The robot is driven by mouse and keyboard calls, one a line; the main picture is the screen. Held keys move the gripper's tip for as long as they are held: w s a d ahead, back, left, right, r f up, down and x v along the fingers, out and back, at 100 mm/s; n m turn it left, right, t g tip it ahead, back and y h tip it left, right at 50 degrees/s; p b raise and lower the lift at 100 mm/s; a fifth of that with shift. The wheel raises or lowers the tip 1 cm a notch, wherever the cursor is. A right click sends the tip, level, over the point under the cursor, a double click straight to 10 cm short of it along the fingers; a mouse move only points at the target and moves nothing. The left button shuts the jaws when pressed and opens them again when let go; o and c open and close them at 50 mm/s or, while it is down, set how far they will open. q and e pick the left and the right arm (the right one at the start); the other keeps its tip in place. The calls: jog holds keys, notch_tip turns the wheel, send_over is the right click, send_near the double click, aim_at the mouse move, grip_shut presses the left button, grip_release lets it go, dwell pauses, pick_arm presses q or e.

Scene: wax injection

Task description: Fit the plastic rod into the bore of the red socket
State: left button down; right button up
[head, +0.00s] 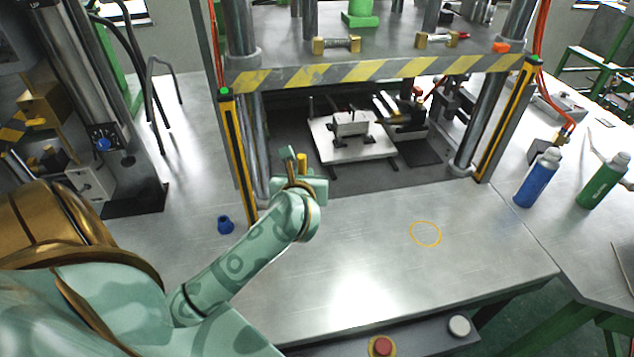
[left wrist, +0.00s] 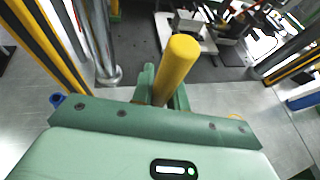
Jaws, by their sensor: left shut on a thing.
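My left gripper (head: 298,170) is shut on a yellow plastic rod (head: 302,160), in front of the press opening. In the left wrist view the rod (left wrist: 175,67) stands up between the fingers, its rounded end free. A small blue socket-like piece (head: 225,224) stands on the metal table to the left of the gripper, apart from the rod. It also shows at the left edge of the gripper in the left wrist view (left wrist: 57,99). I see no clearly red socket. My right gripper is not in view.
Yellow-black guard posts (head: 238,155) and steel columns frame the press. A white plate with a metal block (head: 350,124) lies inside. A blue bottle (head: 537,180) and a green bottle (head: 602,182) stand right. The table around the yellow ring (head: 425,246) is clear.

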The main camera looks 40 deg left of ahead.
pick_arm(q)
jog(key=w+a+f+b, duration=0.3)
jog(key=w+a+f, duration=0.2)
jog(key=w+f, duration=0.4)
jog(key=shift+w+a+f, duration=0.3)
jog(key=shift+f, duration=1.05)
jog(key=shift+b, duration=0.35)
jog(key=shift+f, duration=0.25)
jog(key=c, duration=1.4)
grip_release()
jog(key=shift+r, duration=0.1)
